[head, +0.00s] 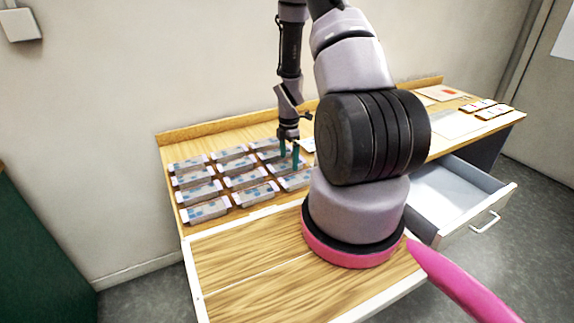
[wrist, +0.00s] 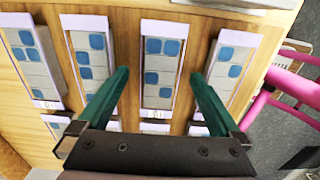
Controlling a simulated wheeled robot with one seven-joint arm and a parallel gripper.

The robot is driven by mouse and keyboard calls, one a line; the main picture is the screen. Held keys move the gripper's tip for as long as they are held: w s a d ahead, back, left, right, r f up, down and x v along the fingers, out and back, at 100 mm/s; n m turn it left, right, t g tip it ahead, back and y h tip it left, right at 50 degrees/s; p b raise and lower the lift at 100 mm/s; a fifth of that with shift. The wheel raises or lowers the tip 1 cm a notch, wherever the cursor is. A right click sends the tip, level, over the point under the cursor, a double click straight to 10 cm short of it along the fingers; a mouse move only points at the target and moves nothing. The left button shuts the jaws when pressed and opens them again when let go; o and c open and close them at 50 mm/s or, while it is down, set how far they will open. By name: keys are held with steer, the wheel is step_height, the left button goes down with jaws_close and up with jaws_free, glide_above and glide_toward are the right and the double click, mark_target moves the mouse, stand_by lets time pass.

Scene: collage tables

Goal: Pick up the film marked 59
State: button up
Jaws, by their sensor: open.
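Several grey films with blue squares and pale edges lie in rows on the wooden table; one is at the near left of the rows (head: 209,209). No 59 is readable on any film, so I cannot tell which one is marked so. My gripper (head: 289,158) points down over the right side of the rows, its teal fingers apart. In the wrist view, the open fingers of my gripper (wrist: 160,78) stand on either side of one film (wrist: 160,62), with nothing held. The lower ends of the nearer films are partly hidden by the gripper.
Other films flank the middle one in the wrist view, at left (wrist: 92,60) and right (wrist: 232,65), close to the fingers. An open drawer (head: 450,190) juts out at the right. Small cards (head: 487,109) lie at the table's far right. The wooden surface in front (head: 250,265) is clear.

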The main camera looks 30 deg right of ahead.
steer(key=shift+r, duration=0.1)
steer(key=c, duration=1.4)
